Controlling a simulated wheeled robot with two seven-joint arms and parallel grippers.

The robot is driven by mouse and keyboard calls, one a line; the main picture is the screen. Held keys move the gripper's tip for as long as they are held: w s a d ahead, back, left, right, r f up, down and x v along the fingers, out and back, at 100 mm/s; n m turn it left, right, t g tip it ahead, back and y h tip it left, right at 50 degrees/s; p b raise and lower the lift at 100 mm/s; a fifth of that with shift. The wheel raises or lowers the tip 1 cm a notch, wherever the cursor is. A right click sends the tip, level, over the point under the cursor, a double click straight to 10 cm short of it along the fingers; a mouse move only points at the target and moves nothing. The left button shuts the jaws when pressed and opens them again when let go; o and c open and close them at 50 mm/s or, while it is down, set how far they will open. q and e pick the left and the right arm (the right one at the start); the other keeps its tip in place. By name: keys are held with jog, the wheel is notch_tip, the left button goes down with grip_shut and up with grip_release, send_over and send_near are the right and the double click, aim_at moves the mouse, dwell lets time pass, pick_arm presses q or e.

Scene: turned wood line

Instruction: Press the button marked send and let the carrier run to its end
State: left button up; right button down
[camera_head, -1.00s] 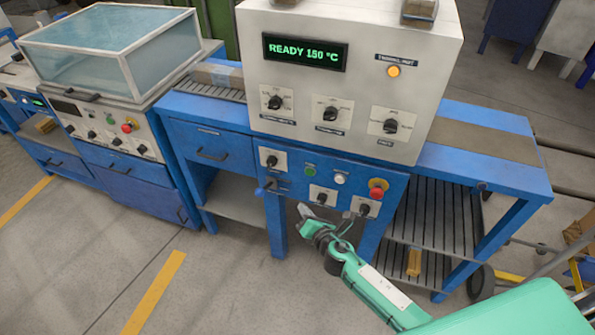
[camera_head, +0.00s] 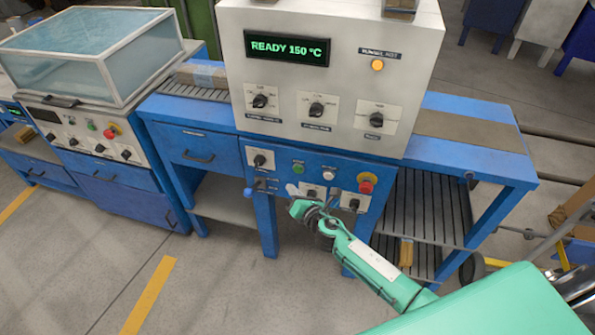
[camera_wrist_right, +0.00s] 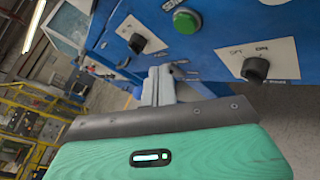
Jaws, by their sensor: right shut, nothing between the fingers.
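The blue control panel (camera_head: 281,180) carries a green button (camera_head: 299,168), a white button (camera_head: 333,176), a red stop knob (camera_head: 366,184) and black rotary switches. The labels are too small to read, so I cannot tell which button is marked send. My right gripper (camera_head: 293,190) is shut and empty, just below the green button and apart from it. In the right wrist view, its fingers (camera_wrist_right: 158,86) point at the panel, below the green button (camera_wrist_right: 187,20). I cannot pick out the carrier for certain. My left gripper is not in view.
Above the panel stands a white control box (camera_head: 328,80) with a lit display (camera_head: 288,48) reading READY 150 °C, an amber lamp and several knobs. A slatted track (camera_head: 190,90) enters it at left; a flat brown bed (camera_head: 462,137) leaves at right. Open floor (camera_head: 215,290) lies in front.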

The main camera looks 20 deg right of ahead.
aim_at(298, 170)
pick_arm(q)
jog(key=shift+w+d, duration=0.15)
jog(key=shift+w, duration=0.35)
pick_arm(e)
jog(key=w, duration=0.1)
jog(key=w+d, duration=0.2)
jog(key=shift+w+d, duration=0.25)
jog(key=shift+w, duration=0.1)
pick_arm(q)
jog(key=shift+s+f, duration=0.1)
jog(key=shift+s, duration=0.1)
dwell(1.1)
pick_arm(e)
jog(key=shift+w, duration=0.1)
pick_arm(q)
jog(key=shift+b, duration=0.3)
pick_arm(e)
jog(key=shift+w+d, duration=0.2)
jog(key=shift+w, duration=0.05)
